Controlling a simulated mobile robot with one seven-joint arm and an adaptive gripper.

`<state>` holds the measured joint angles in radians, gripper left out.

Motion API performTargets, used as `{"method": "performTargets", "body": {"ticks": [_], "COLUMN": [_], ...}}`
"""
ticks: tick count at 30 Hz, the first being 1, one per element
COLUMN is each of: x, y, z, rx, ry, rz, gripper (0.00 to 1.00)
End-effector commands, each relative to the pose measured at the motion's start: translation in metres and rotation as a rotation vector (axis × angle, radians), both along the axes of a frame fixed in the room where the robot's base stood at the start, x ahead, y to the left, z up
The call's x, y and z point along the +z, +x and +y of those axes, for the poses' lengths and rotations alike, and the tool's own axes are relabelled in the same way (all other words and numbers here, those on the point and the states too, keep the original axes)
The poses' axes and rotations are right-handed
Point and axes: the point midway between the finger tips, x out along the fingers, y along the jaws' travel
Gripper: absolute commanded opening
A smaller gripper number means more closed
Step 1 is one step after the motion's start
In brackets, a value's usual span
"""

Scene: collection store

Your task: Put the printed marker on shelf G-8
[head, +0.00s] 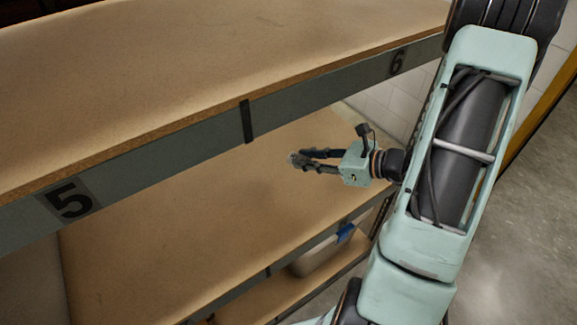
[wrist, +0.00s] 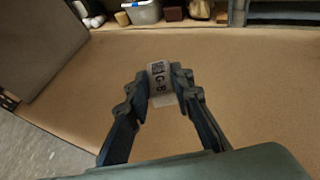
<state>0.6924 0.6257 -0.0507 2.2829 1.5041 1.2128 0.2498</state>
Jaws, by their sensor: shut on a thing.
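My gripper (head: 298,160) is shut on the printed marker, a small white tag that shows in the wrist view (wrist: 158,72) with a dark square code and lettering that looks like "G-8". The tag sits between the fingertips. My gripper is over a bare brown shelf board (head: 190,215), below the upper board's front beam; the gap to the board is hard to judge. No shelf label reading G-8 is legible.
A pale bin (head: 318,258) with a blue patch stands on a lower level. In the wrist view, a grey bin (wrist: 143,13) and several small objects stand beyond the board's edge.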

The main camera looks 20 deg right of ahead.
Motion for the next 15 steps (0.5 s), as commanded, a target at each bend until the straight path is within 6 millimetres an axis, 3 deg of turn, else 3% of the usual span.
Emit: {"method": "performTargets", "body": {"ticks": [1,15], "x": [-0.017,-0.057], "y": [-0.004,-0.052], "z": [-0.01,-0.073], "rx": [-0.029,-0.271], "ry": [-0.004,-0.003], "rz": [-0.002,-0.004], "gripper": [0.0,0.0]}}
